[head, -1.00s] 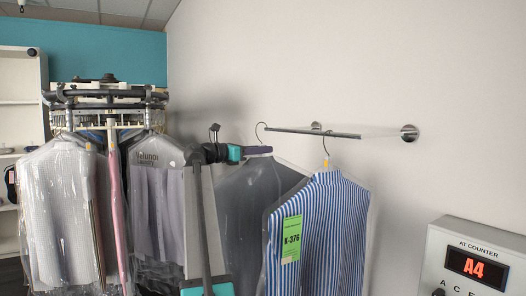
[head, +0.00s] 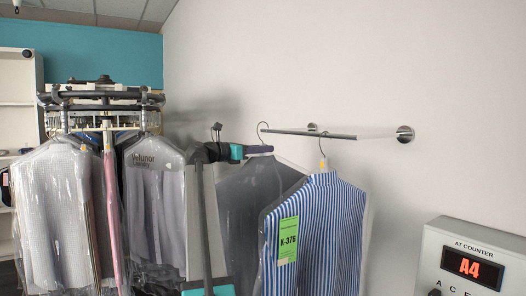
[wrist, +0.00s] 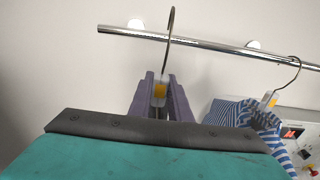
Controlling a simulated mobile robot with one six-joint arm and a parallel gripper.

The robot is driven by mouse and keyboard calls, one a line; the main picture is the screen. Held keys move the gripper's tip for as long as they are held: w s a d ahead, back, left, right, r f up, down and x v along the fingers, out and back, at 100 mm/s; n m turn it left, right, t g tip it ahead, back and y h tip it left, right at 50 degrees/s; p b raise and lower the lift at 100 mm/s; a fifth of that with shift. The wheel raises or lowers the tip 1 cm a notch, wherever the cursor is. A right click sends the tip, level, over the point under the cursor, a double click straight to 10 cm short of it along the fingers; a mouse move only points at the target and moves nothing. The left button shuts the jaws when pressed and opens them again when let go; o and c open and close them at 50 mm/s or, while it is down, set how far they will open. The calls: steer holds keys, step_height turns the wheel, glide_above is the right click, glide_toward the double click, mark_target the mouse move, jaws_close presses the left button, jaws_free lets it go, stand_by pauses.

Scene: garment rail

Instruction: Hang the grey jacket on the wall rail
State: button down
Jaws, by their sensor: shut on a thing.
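The grey jacket (head: 240,200) hangs in clear plastic below my gripper, partly hidden behind the striped shirt. My gripper (head: 260,150) is shut on the neck of its hanger, just below the left end of the chrome wall rail (head: 300,132). In the wrist view, the purple jaws (wrist: 160,95) hold the hanger neck with its yellow tag (wrist: 159,89). The hanger's hook (wrist: 169,45) rises upright and crosses the rail (wrist: 200,43), its top above the bar. I cannot tell whether the hook touches the rail.
A blue-striped shirt (head: 320,225) with a green tag hangs on the rail, right of the jacket. A rack of bagged garments (head: 105,95) stands at left. A counter box (head: 470,255) with an A4 display is at lower right. Bare rail lies right of the shirt.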

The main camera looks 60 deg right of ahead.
steer(key=shift+s+d+r, duration=0.35)
steer(key=shift+s+d, duration=0.05)
steer(key=shift+d, duration=0.2)
stand_by(0.3)
steer(key=shift+b+x, duration=0.4)
steer(key=shift+x, duration=2.1)
steer(key=shift+f+b, duration=0.65)
steer(key=shift+f, duration=0.75)
stand_by(1.0)
steer(key=c, duration=1.6)
jaws_free()
steer(key=shift+a, duration=0.1)
steer(key=shift+o, duration=0.2)
steer(key=shift+f, duration=0.15)
steer(key=b+v, duration=0.4)
steer(key=v, duration=0.9)
steer(key=shift+w+a, duration=0.2)
steer(key=shift+a, duration=0.1)
